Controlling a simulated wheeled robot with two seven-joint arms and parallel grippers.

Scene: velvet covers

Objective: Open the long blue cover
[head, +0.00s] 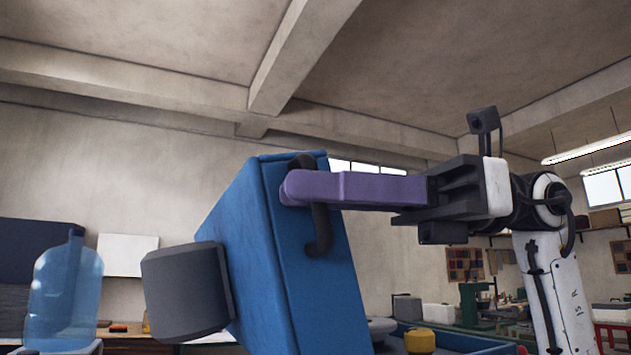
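The long blue cover (289,285) stands raised and tilted in the middle of the head view, its lower end cut off by the frame. A black bar handle (319,232) is fixed on its face near the top. My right gripper (290,188) comes in from the right; its purple fingers lie across the handle and look closed on it. They are seen edge-on and hide the handle's middle. My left gripper is not in view.
A dark grey block (187,292) sits against the cover's left side. A blue tray or box edge (460,343) with a yellow knob (420,341) shows low at the right. A water jug (64,295) stands at the far left. The space above the cover is free.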

